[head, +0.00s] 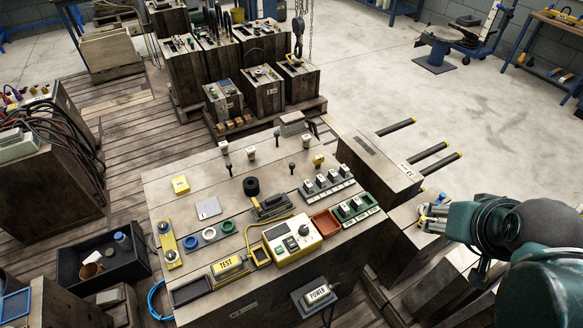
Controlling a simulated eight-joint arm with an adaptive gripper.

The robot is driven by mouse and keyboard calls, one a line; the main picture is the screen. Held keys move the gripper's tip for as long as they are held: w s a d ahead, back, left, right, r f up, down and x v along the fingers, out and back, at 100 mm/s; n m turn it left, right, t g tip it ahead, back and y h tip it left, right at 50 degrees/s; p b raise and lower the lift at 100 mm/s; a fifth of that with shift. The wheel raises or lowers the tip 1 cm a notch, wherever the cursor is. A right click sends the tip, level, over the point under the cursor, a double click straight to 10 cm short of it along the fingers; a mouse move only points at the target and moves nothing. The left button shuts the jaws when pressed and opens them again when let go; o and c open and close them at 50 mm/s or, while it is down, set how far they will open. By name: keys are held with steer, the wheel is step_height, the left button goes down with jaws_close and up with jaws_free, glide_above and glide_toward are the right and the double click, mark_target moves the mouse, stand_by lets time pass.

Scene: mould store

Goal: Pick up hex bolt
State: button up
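Several small upright pieces stand on the far part of the wooden workbench top (180,215). Three are dark and slim, like bolts or pins: one at the back (277,134), one to the right (292,168) and one to the left (229,169). Paler-headed pieces (250,154) stand among them. They are too small to tell which is the hex bolt. My teal arm comes in at the lower right. My gripper (431,217) seems to be at its left end, beyond the bench's right side, well apart from these pieces. Its fingers are too small to read.
A yellow-and-white meter (291,238) with a yellow cable, a red tray (325,224), a green-based switch block (355,211) and a black roll (251,187) crowd the bench. A black bin (75,275) stands left. Open floor lies beyond.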

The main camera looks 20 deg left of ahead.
steer(key=shift+c, duration=0.2)
steer(key=c, duration=0.3)
steer(key=shift+w+r, duration=0.1)
